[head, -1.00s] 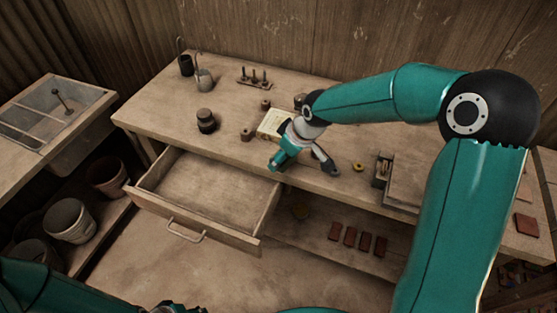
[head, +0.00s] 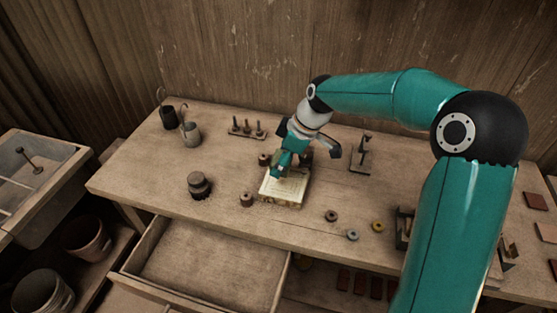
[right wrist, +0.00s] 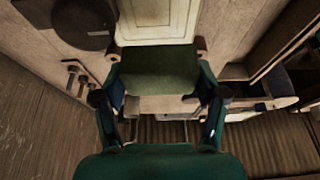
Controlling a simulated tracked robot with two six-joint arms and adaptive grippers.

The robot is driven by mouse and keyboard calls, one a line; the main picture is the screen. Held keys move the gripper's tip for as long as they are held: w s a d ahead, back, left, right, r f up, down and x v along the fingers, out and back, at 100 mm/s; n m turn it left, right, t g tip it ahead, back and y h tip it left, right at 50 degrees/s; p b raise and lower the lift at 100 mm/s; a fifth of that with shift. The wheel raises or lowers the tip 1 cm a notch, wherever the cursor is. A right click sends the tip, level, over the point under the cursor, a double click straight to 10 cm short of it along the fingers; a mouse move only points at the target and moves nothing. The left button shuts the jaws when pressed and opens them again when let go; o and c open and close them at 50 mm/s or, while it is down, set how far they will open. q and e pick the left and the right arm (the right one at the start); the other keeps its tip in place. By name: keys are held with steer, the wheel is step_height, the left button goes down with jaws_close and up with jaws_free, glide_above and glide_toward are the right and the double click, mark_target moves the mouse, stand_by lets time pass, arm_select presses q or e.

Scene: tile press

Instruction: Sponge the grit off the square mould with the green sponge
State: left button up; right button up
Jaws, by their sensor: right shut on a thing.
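The square mould (head: 283,193) is a pale cream block on the workbench, in the middle of the head view. It also shows at the top of the right wrist view (right wrist: 158,20), with a raised frame line on its face. My right gripper (head: 287,163) is at the mould's back part. It is shut on the green sponge (right wrist: 158,72), which spans between its fingers and overlaps the mould's edge in the right wrist view. Whether the sponge touches the mould, I cannot tell. Grit is too small to make out. My left gripper is out of view.
A dark round weight (head: 199,186) and a small brown cylinder (head: 246,199) stand left of the mould. Small rings (head: 331,215) lie to its right. A peg rack (head: 247,131) and a metal stand (head: 361,158) are behind. An open drawer (head: 205,268) juts out in front.

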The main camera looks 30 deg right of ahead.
mark_target(275, 181)
step_height(275, 181, down, 3)
steer(key=shift+w+r+b, duration=0.1)
steer(key=shift+b, duration=0.65)
arm_select(q)
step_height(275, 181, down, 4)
steer(key=b, duration=0.2)
arm_select(e)
step_height(275, 181, down, 3)
steer(key=shift+f, duration=0.15)
steer(key=shift+w+a+p, duration=0.1)
steer(key=shift+a+p, duration=0.05)
steer(key=shift+p, duration=0.25)
steer(key=shift+c, duration=0.4)
steer(key=r, duration=0.1)
steer(key=r+p, duration=0.1)
steer(key=shift+s+r, duration=0.2)
steer(key=shift+r, duration=0.15)
step_height(275, 181, up, 2)
steer(key=shift+w+r+p, duration=0.1)
steer(key=shift+p, duration=0.75)
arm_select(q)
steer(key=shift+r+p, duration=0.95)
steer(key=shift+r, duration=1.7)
arm_select(e)
steer(key=shift+r, duration=1.4)
